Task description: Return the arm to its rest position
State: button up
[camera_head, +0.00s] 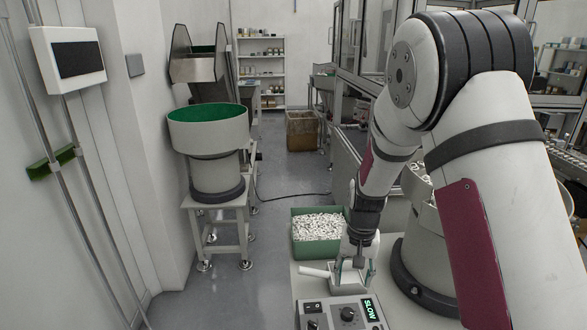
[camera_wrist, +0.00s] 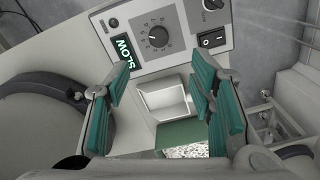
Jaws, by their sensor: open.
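My arm reaches down from the right in the head view, with my gripper (camera_head: 357,265) at its lower end, pointing down. In the wrist view my gripper (camera_wrist: 158,85) has its two green-padded fingers wide apart with nothing between the pads. Below it is a small white scoop-like tray (camera_wrist: 165,101), standing between the control box and the green bin. In the head view its white handle (camera_head: 314,271) sticks out to the left, and my gripper partly hides the rest. I cannot tell the exact height of the fingers above it.
A control box (camera_head: 341,315) with a dial and SLOW display stands in front. A green bin (camera_head: 294,247) of white parts is behind the tray. A bowl feeder base (camera_head: 416,271) stands close on the right. Another feeder (camera_head: 208,135) stands left of the open aisle.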

jog(key=s+r+n+t, duration=0.1)
jog(key=s+r, duration=0.4)
jog(key=r, duration=0.5)
jog(key=s+r+n+t, duration=0.15)
jog(key=s+r, duration=0.35)
jog(key=r, duration=0.5)
jog(key=s+r+n+t, duration=0.1)
jog(key=s+r, duration=0.6)
jog(key=s, duration=1)
jog(key=shift+d+r+t, duration=0.15)
jog(key=shift+t, duration=0.6)
jog(key=shift+w, duration=0.15)
